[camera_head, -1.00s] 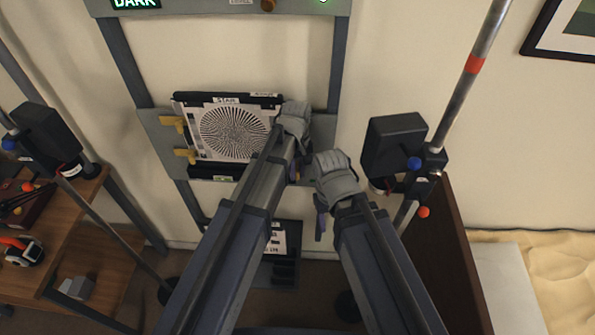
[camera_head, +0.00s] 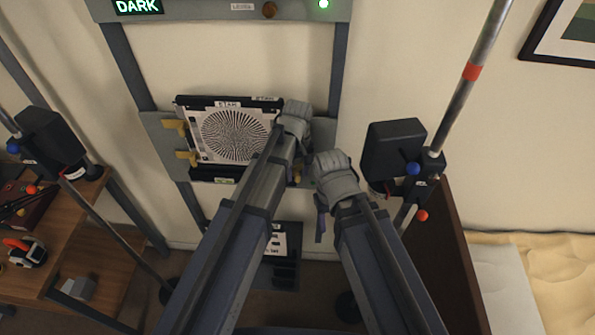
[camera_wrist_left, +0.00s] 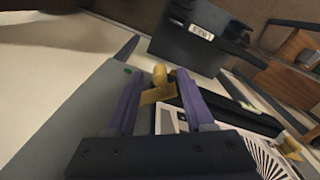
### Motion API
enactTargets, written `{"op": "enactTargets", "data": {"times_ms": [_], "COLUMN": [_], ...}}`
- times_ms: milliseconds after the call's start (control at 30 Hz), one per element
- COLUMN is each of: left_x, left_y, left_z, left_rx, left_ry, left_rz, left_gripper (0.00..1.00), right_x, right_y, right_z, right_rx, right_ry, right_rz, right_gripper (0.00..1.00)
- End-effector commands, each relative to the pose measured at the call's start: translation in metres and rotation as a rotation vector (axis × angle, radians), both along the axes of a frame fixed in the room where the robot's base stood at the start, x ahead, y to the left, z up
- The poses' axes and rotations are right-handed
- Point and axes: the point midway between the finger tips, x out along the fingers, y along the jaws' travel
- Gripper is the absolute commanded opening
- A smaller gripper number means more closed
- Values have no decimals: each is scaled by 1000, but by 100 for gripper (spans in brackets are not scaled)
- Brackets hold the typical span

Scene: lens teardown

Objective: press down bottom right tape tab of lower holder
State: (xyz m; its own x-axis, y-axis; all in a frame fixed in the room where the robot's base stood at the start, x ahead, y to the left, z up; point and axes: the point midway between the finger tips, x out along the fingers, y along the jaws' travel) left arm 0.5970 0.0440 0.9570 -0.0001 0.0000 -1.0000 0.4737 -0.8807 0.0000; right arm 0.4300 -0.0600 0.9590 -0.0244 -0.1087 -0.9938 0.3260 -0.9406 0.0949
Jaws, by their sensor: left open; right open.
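A white chart with a black radial star pattern (camera_head: 222,132) hangs in a black-edged holder (camera_head: 213,174) on the grey plate. Yellow tabs (camera_head: 175,126) show on its left side, and a small yellow piece (camera_head: 298,173) shows lower right, partly hidden by my left arm. My left gripper (camera_head: 297,125) is at the chart's right edge, its fingers hidden there. In the left wrist view its purple fingers (camera_wrist_left: 158,74) are open, one on each side of a yellow tab (camera_wrist_left: 158,92); contact cannot be told. My right gripper (camera_head: 321,218) is open and empty, lower right of the plate.
Black lamp-like boxes on poles stand right (camera_head: 393,150) and left (camera_head: 45,140). A wooden shelf (camera_head: 60,265) with tools is at left, a bed (camera_head: 550,280) at lower right. A lit DARK sign (camera_head: 137,6) is above.

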Motion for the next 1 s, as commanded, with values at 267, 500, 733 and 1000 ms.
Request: {"op": "enactTargets", "data": {"times_ms": [267,500,733,1000], "left_x": [0,0,0,-8], "left_y": [0,0,0,10], "left_z": [42,65,65,47], "left_rx": [0,0,0,47], "left_ry": [0,0,0,-25], "left_rz": [0,0,0,-51], "left_gripper": [53,53,53,33], "right_x": [0,0,0,0], "right_y": [0,0,0,0], "right_z": [42,65,65,46], "right_rx": [0,0,0,0], "right_ry": [0,0,0,0], "right_rz": [1,2,2,2], "right_gripper": [53,53,53,53]}}
